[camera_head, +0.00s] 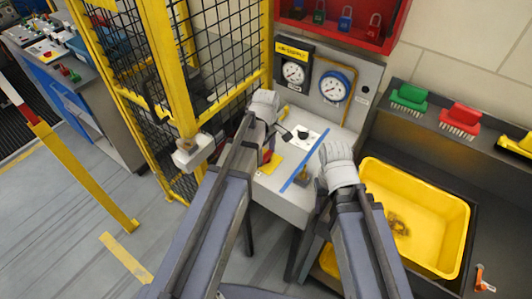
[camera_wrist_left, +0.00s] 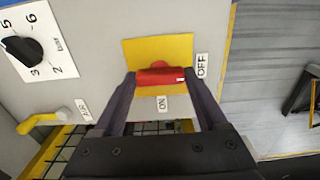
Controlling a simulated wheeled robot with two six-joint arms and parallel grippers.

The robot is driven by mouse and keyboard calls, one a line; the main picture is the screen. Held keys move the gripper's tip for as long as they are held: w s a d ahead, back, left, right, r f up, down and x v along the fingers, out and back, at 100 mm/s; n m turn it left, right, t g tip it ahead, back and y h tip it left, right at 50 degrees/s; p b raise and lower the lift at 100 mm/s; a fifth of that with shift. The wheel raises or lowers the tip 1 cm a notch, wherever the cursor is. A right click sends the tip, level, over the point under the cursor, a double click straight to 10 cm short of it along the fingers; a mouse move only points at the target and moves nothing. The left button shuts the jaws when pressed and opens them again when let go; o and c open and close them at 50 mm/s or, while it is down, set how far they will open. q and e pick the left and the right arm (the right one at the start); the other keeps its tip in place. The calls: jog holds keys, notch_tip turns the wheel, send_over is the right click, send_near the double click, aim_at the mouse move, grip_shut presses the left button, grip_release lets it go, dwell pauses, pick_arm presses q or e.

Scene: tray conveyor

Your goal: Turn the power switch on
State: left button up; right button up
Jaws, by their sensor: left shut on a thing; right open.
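The power switch is a red handle (camera_wrist_left: 160,77) on a yellow plate (camera_wrist_left: 140,48), with an OFF label (camera_wrist_left: 202,65) to the right and an ON label (camera_wrist_left: 163,102) below in the left wrist view. My left gripper (camera_wrist_left: 158,80) is shut on the red handle, one dark finger at each end. In the head view the yellow plate (camera_head: 271,166) is on the grey panel, and my left gripper (camera_head: 267,148) partly hides the switch. My right gripper (camera_head: 318,186) is open near the panel's right side, its fingers mostly hidden by its wrist.
A black dial knob (camera_wrist_left: 20,51) and a yellow lever (camera_wrist_left: 40,122) are near the switch. Gauges (camera_head: 334,86) stand behind the panel. A yellow mesh fence (camera_head: 180,75) is close on the left, a yellow bin (camera_head: 440,225) on the right.

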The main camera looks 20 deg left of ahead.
pick_arm(q)
jog(key=c, duration=0.7)
jog(key=m, duration=0.8)
jog(key=shift+m, duration=0.4)
jog(key=m, duration=0.9)
dwell(0.4)
